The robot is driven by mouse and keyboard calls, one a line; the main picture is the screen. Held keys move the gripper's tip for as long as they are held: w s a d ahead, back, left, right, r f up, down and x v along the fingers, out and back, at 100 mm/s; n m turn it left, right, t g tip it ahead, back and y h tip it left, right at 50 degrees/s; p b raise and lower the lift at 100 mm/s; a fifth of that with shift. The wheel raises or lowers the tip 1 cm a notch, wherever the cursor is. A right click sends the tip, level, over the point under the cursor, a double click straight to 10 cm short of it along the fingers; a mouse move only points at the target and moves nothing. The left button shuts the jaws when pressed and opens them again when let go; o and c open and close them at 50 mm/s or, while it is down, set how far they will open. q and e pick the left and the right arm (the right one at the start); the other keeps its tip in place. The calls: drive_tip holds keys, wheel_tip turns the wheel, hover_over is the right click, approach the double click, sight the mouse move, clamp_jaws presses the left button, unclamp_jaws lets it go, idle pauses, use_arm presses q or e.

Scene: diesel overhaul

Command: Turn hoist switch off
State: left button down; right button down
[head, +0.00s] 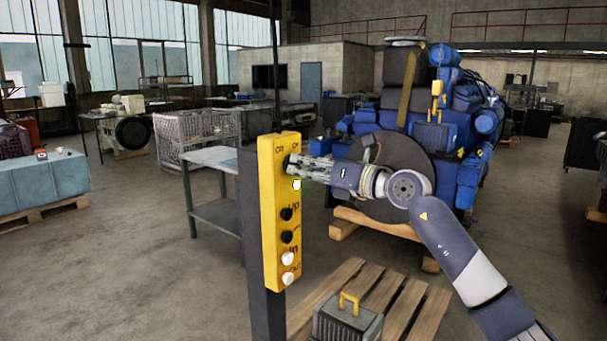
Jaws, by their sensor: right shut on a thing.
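The yellow hoist control box (270,215) stands upright on a dark post in the middle of the head view. It carries a column of black and white buttons, with lettering beside them. My right gripper (292,164) reaches in from the right and is at the upper part of the box, shut on the hoist switch there. The gripper's fingers hide the switch, so its position cannot be told. My left gripper is not in view.
A grey metal table (215,160) stands left of the post. A large blue diesel engine (425,130) rests on wooden supports behind my right arm. A wooden pallet (415,305) and a grey case with a yellow handle (347,318) lie below. Open floor is at left.

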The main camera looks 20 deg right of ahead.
drive_tip(key=shift+f+n+b, duration=0.1)
drive_tip(key=shift+n+b, duration=3.25)
drive_tip(key=shift+n, duration=3.55)
drive_tip(key=c, duration=1.6)
unclamp_jaws()
